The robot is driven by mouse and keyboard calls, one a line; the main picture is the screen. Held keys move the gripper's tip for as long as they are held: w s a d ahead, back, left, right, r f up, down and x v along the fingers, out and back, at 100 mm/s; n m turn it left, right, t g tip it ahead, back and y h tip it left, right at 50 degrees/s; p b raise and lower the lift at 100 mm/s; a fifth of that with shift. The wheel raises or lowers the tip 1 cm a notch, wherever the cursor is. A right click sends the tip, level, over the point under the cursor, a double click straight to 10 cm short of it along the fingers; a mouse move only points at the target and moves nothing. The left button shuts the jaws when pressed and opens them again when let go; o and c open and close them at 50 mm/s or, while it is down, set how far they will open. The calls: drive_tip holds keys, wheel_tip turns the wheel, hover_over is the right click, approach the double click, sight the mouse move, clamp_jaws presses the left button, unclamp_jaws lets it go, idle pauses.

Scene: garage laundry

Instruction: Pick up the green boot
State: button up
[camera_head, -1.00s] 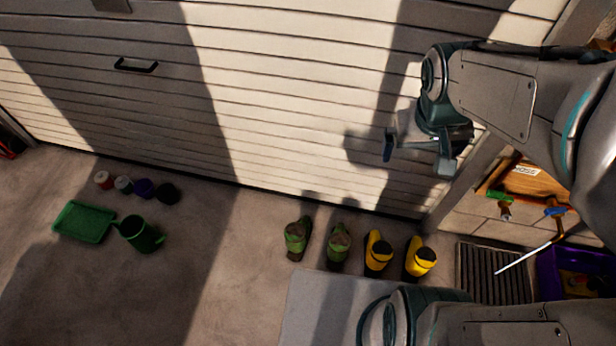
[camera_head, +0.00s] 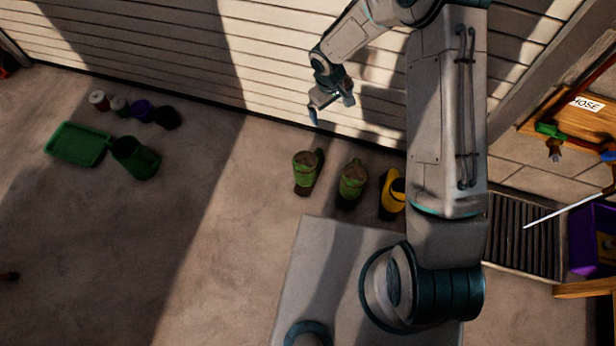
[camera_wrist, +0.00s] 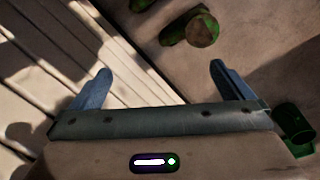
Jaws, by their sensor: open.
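Two green boots stand on the concrete floor near the garage door in the head view: a left green boot (camera_head: 305,173) and a right green boot (camera_head: 351,184). My gripper (camera_head: 331,105) is open and empty, above the floor in front of the door and up-picture of the boots. In the wrist view, the open fingers of my gripper (camera_wrist: 157,85) frame the door's foot and some floor. One green boot (camera_wrist: 195,28) shows beyond the fingers at the top. A second green shape (camera_wrist: 141,4) is cut off by the top edge.
A yellow boot (camera_head: 392,194) stands right of the green boots, partly behind my arm. A slatted mat (camera_head: 522,235) and purple crate (camera_head: 594,232) are right. The middle floor is clear.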

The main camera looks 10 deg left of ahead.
drive_tip(key=n+g+y+b, duration=0.1)
drive_tip(key=n+b, duration=0.1)
drive_tip(key=b, duration=0.2)
hover_over(302, 159)
drive_tip(key=d, duration=0.1)
wheel_tip(302, 159, down, 17)
wheel_tip(302, 159, down, 9)
drive_tip(key=shift+r+b, duration=0.2)
drive_tip(key=shift+b, duration=0.85)
drive_tip(key=shift+a+f+b, duration=0.25)
drive_tip(key=shift+f+b, duration=0.35)
drive_tip(key=shift+f, duration=0.95)
drive_tip(key=shift+a+f+b, duration=0.2)
drive_tip(key=shift+f+b, duration=0.35)
drive_tip(key=shift+f, duration=0.95)
drive_tip(key=shift+r, duration=0.1)
drive_tip(key=c, duration=1.9)
